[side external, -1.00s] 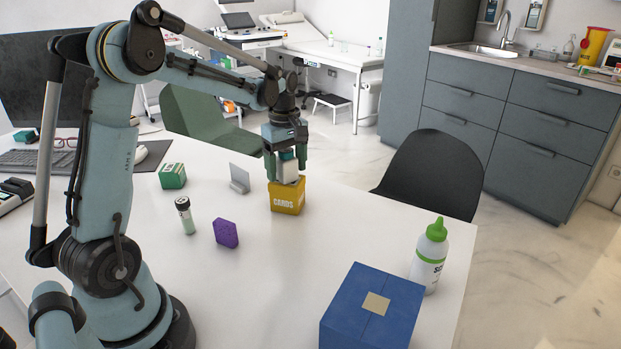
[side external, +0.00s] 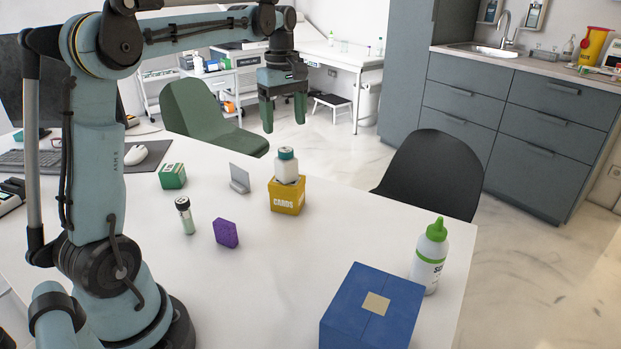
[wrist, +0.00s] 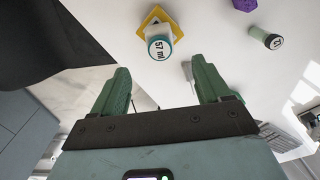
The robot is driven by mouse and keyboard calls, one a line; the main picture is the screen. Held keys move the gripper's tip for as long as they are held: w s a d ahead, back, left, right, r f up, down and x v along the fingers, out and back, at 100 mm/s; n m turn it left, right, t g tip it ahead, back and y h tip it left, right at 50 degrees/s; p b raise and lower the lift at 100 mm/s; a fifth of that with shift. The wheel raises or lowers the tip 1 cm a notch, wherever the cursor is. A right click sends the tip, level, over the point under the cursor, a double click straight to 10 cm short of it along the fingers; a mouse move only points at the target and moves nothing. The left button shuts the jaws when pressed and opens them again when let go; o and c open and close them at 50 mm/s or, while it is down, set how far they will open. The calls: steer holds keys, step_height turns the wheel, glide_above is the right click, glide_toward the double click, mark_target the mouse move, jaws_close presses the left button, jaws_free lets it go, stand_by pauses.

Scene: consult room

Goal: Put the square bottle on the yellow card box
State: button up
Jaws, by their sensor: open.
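The square bottle (side external: 286,168), white with a teal cap, stands upright on top of the yellow card box (side external: 287,197) on the white table. In the wrist view the bottle (wrist: 158,45) shows its cap marked "57 ml", with the yellow box (wrist: 176,30) under it. My gripper (side external: 284,127) is open and empty, above and apart from the bottle. Its two green fingers (wrist: 163,90) stand wide apart in the wrist view with nothing between them.
A grey card holder (side external: 239,179), a green box (side external: 172,176), a small vial (side external: 186,215) and a purple block (side external: 226,232) lie to the left. A blue box (side external: 370,308) and a green-capped bottle (side external: 429,258) stand at the front right. The table between is clear.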

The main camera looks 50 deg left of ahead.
steer(key=shift+d+r, duration=0.15)
steer(key=shift+d, duration=0.1)
steer(key=s+d+f+m+t, duration=0.3)
steer(key=s+d+f+m, duration=0.1)
steer(key=d+m, duration=0.5)
steer(key=s+d+f+m+t, duration=0.3)
steer(key=s+d+m+t, duration=0.1)
steer(key=s+d+m, duration=0.3)
steer(key=shift+d+f+m, duration=0.4)
steer(key=shift+d+m, duration=0.55)
steer(key=shift+m, duration=0.05)
